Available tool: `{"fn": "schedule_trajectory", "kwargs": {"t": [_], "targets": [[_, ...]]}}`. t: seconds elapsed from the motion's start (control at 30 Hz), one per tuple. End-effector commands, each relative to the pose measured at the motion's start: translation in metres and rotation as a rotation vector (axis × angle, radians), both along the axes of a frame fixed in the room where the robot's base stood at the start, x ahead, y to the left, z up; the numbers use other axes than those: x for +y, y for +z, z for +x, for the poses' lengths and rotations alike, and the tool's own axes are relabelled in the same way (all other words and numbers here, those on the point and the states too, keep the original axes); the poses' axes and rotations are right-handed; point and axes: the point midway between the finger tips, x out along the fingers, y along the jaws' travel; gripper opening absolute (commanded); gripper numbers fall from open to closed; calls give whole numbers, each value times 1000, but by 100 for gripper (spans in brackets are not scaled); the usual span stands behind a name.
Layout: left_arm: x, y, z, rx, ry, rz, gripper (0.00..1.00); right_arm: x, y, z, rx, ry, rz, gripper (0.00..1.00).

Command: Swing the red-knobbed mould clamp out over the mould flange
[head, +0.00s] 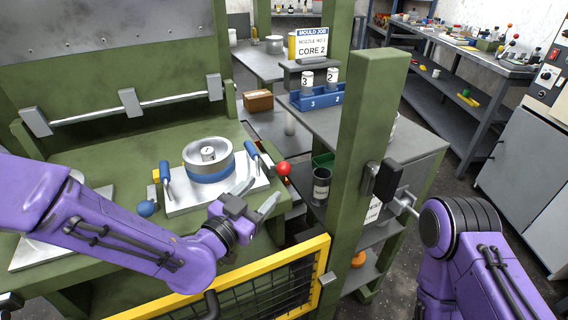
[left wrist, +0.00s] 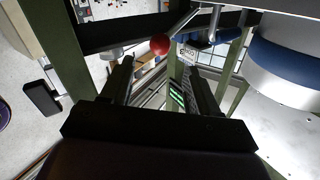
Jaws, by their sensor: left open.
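The red ball knob (head: 284,169) of the mould clamp is just right of the mould plate (head: 200,197). A thin rod runs from it toward the mould side in the left wrist view, where the knob (left wrist: 160,45) shows beyond the fingertips. The rest of the clamp is hidden. My left gripper (head: 257,197) is open and empty, close to the knob; no contact shows. The round steel mould (head: 208,158) with a blue band stands on the plate; its blue band (left wrist: 288,62) also shows in the left wrist view.
Two blue-handled clamps (head: 165,172) flank the mould, and a blue ball knob (head: 146,208) is at its left. A green post (head: 362,150) with a black box stands at the right. A yellow-framed mesh guard (head: 250,276) is in front. Numbered cups stand in a blue rack (head: 316,101) behind.

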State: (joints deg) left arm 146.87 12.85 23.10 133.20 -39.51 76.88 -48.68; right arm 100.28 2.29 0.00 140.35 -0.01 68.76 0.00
Motion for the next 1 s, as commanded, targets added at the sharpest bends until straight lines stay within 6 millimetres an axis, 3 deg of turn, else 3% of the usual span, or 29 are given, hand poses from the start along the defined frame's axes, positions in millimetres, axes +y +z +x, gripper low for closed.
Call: {"fn": "schedule_trajectory", "kwargs": {"t": [0.17, 0.5, 0.67, 0.9, 1.0], "targets": [[-9, 1, 18, 0, 3, 1, 60, 0, 4, -1, 1, 0, 0, 60], [-46, 0, 78, 0, 3, 0, 60, 0, 14, 0, 1, 0, 1, 60], [-53, 0, 89, 1, 2, -1, 60, 0, 15, 0, 1, 0, 1, 60], [-54, -1, 90, 1, 1, 0, 60, 0, 14, 0, 0, 0, 0, 60], [-54, -1, 90, 1, 1, 0, 28, 0, 14, 0, 0, 0, 0, 60]]}}
